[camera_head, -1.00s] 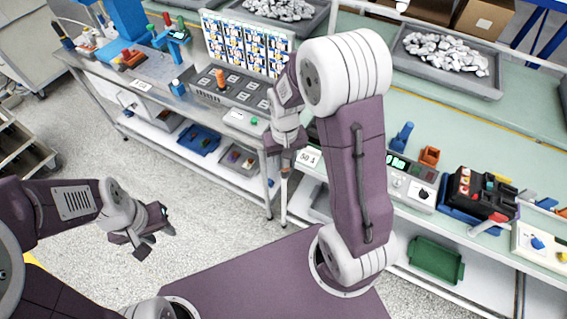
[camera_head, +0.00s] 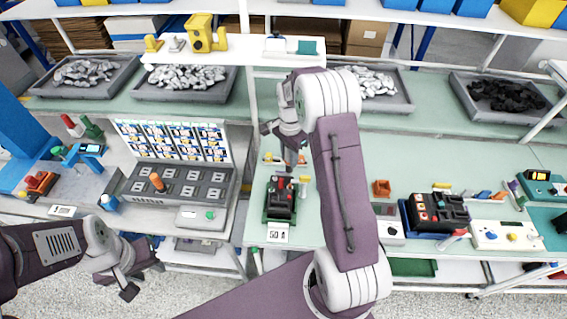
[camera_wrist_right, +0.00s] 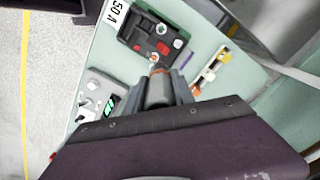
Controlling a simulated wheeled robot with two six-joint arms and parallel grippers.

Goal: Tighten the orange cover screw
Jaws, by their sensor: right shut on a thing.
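The breaker (camera_head: 281,203), a dark block with red parts on a green base, sits on the bench behind a "50 A" label (camera_head: 277,233). It also shows in the right wrist view (camera_wrist_right: 143,33). My right gripper (camera_head: 291,160) is just behind the breaker in the head view. It is shut on a grey cylindrical tool (camera_wrist_right: 158,92), which has an orange-brown band near its far end, pointing at the breaker's edge. I cannot tell whether the tool touches it. My left gripper (camera_head: 142,276) is open and empty in front of the bench.
A test panel (camera_head: 178,184) with an orange knob stands left of the breaker. Trays of metal parts (camera_head: 180,83) line the back.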

